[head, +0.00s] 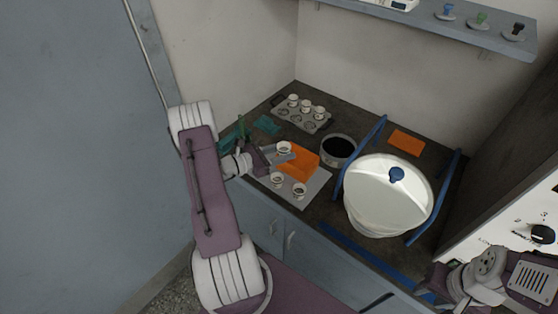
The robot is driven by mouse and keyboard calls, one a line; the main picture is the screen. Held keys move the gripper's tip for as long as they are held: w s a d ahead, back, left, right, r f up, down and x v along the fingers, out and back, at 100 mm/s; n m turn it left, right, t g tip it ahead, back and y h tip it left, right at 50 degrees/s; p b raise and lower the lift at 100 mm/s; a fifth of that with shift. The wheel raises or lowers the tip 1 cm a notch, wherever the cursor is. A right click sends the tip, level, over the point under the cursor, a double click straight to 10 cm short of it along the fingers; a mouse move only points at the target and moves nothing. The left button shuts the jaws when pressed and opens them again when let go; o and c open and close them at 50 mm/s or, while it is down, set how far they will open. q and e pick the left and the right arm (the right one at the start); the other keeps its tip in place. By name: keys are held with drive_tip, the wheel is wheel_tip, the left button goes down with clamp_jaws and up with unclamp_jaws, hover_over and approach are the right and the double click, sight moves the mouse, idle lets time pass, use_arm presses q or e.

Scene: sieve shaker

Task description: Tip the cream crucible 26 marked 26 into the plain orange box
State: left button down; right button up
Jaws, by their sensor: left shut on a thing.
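My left gripper (279,154) is shut on a small cream crucible (284,148). My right gripper (432,283) is at the lower right, near the bench's front edge. Its fingers are too unclear to judge.
Two more crucibles stand on a grey tray (317,186) in front of the box. A rack (303,113) with several crucibles is behind. A dark round pan (338,150), a large white-lidded shaker (388,195) with blue rails, and a flat orange piece (406,142) occupy the right.

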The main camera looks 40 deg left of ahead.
use_arm(q)
drive_tip(key=w+f+m+y+b, duration=0.1)
drive_tip(key=w+m+y+b, duration=0.2)
drive_tip(key=m+b, duration=0.4)
drive_tip(key=w+a+f+m+y+b, duration=0.1)
drive_tip(key=w+m+y+b, duration=0.3)
drive_tip(key=b, duration=2.2)
drive_tip(key=m+y, duration=0.2)
drive_tip(key=m, duration=0.2)
drive_tip(key=shift+w, duration=0.25)
